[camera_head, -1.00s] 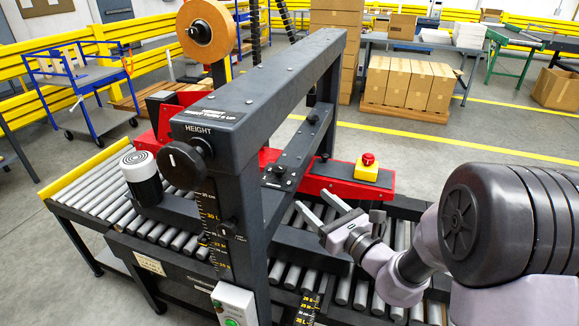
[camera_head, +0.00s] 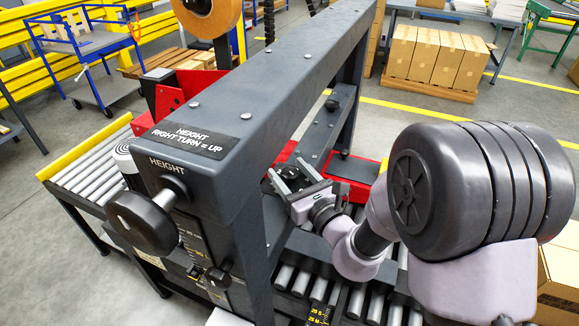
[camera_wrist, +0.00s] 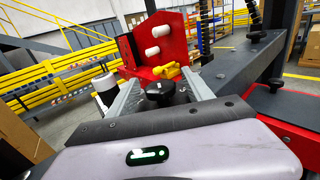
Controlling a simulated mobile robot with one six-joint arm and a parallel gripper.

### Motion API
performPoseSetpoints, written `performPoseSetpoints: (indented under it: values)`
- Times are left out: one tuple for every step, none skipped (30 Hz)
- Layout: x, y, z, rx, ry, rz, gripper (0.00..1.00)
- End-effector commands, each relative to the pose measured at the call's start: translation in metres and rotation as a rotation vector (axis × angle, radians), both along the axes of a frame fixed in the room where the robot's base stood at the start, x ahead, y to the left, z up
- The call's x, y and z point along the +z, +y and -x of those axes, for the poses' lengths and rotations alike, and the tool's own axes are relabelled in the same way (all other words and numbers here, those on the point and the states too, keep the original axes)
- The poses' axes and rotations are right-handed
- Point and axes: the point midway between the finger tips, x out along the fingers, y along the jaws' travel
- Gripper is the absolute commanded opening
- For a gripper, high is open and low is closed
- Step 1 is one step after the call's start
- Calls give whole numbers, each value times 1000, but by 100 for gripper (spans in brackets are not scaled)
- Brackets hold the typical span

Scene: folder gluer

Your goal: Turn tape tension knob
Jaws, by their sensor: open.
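A small black knob (camera_wrist: 160,93) shows between my two fingers in the wrist view, on the tape head in front of the red plate (camera_wrist: 165,45). I take it to be the tape tension knob. In the head view it is a dark shape (camera_head: 287,174), partly hidden by the fingers, beneath the machine's top beam. My gripper (camera_head: 291,174) is open, with one finger on each side of the knob; it also shows in the wrist view (camera_wrist: 161,82). I cannot tell whether either finger touches the knob.
The grey top beam (camera_head: 265,85) runs just left of my gripper. The large black height knob (camera_head: 143,222) is at the front left. A tape roll (camera_head: 209,15) stands behind the beam. Conveyor rollers (camera_head: 318,285) lie below my gripper.

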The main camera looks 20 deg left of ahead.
Motion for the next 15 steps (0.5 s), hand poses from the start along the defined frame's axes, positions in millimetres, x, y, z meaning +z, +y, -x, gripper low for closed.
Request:
performPoseSetpoints:
  values:
    - [0,0,0,0,0,0,59]
    - [0,0,0,0,0,0,59]
    - [0,0,0,0,0,0,59]
    - [0,0,0,0,0,0,57]
    - [0,0,0,0,0,0,52]
    - [0,0,0,0,0,0,44]
    - [0,0,0,0,0,0,38]
    - [0,0,0,0,0,0,32]
    - [0,0,0,0,0,0,24]
    - [0,0,0,1,0,0,18]
    - [0,0,0,1,0,0,12]
    - [0,0,0,1,0,0,4]
    - [0,0,0,1,0,0,0]
    - [0,0,0,1,0,0,0]
    - [0,0,0,2,0,0,0]
